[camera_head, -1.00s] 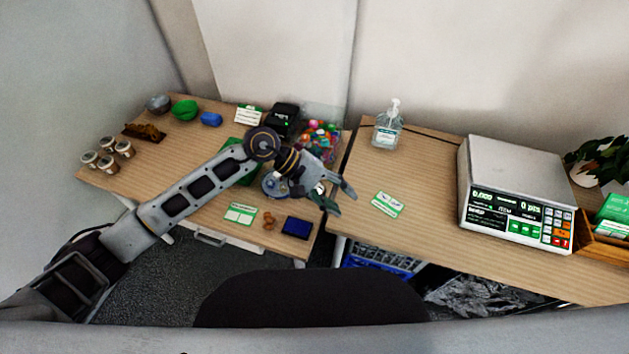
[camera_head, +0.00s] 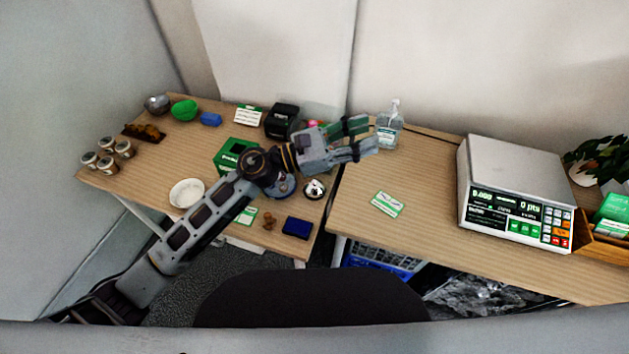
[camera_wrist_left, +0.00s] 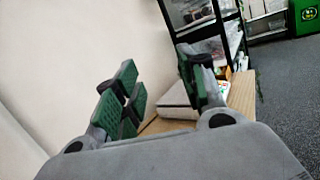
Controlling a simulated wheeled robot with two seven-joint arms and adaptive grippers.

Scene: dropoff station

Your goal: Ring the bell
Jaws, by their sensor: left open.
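A small shiny silver dome that looks like the bell (camera_head: 315,188) sits near the right edge of the left desk in the head view. It is just below my left gripper's palm in the picture and clear of its fingers. My left gripper (camera_head: 366,136) is open and empty, with its fingers pointing right over the gap between the desks, toward the hand sanitizer bottle. Its spread green-padded fingers also show in the left wrist view (camera_wrist_left: 160,78), with nothing between them. The bell does not show there. My right gripper is not in view.
Close to the bell are a blue pad (camera_head: 296,228), small brown stamps (camera_head: 268,222) and a green box (camera_head: 230,152). A black device (camera_head: 282,120) stands behind. The sanitizer bottle (camera_head: 391,128) and the scale (camera_head: 515,190) stand on the right desk, with bare wood between them.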

